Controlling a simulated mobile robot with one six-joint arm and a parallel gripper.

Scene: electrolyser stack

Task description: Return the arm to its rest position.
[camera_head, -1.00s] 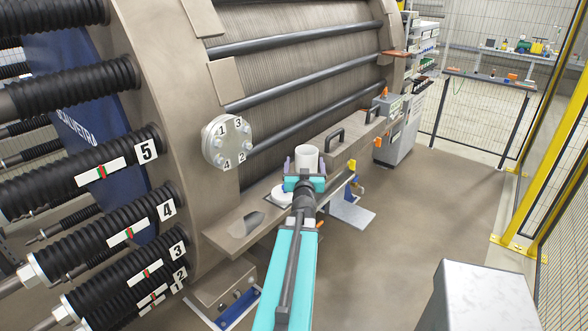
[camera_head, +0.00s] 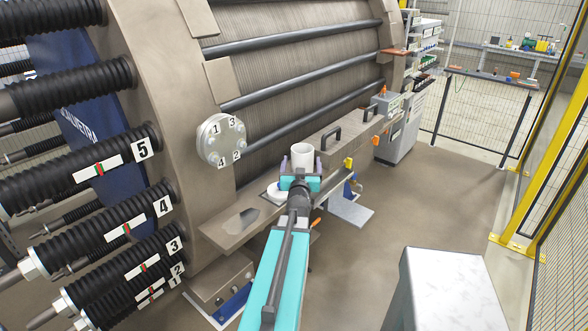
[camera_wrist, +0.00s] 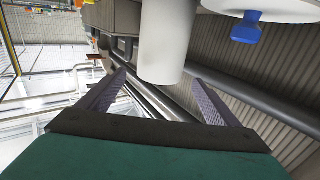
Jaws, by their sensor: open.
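My arm reaches forward from the bottom of the head view, with a teal link and a teal wrist body. My gripper (camera_head: 301,165) is at its far end, over the ledge beside the stack, with its purple fingers spread. In the wrist view the open fingers (camera_wrist: 158,76) stand apart with nothing clamped between them. A white cylinder (camera_head: 302,151) stands just beyond the gripper. In the wrist view the cylinder (camera_wrist: 162,40) shows between and past the fingertips; I cannot tell the exact gap.
The ribbed stack (camera_head: 290,60) with its thick end plate is close on the left. A white disc with a blue knob (camera_wrist: 246,32) is near the gripper. A pale block (camera_head: 455,285) stands at lower right. Open floor (camera_head: 430,200) lies right of the ledge, before the yellow-framed fence.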

